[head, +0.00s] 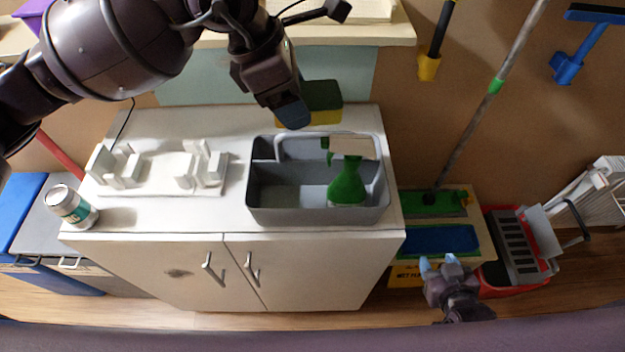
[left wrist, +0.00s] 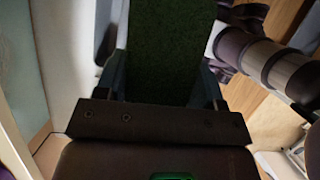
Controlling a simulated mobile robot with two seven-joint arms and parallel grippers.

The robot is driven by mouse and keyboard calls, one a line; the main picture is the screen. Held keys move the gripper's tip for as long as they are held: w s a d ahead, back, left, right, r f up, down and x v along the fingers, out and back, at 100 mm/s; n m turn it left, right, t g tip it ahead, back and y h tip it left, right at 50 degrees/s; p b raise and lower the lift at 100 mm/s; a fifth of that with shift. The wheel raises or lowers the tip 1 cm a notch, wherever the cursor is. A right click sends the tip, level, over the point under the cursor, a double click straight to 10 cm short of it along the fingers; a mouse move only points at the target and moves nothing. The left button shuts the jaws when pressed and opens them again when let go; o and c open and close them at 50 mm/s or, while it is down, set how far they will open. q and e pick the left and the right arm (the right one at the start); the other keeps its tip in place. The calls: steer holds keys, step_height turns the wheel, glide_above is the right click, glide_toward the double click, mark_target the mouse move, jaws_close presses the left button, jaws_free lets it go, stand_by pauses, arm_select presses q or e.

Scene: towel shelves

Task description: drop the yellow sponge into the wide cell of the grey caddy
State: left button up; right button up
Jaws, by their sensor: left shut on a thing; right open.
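The sponge (head: 323,94) has a dark green top and a yellow underside. In the head view it is above the back edge of the grey caddy (head: 316,216), higher than the counter. My left gripper (head: 293,112) is shut on it. In the left wrist view the sponge's green face (left wrist: 165,45) fills the space between the fingers. The caddy stands on the white cabinet, with a large open space at its front left. A green spray bottle (head: 347,186) stands in its right part. My right gripper (head: 438,262) is open and empty, low at the right of the cabinet.
A white rack (head: 180,172) and a can (head: 72,206) stand left of the caddy on the cabinet top (head: 225,213). A shelf (head: 350,33) runs behind. A mop (head: 470,140) and a red bucket (head: 500,285) are on the right.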

arm_select(q)
step_height(320, 180, down, 6)
steer(key=shift+r+b, duration=0.1)
steer(key=shift+b, duration=0.95)
steer(key=o, duration=0.9)
steer(key=shift+o, duration=0.2)
steer(key=shift+r, duration=0.1)
steer(key=v, duration=1)
steer(key=shift+r, duration=0.3)
steer(key=shift+a, duration=0.1)
steer(key=shift+s, duration=0.15)
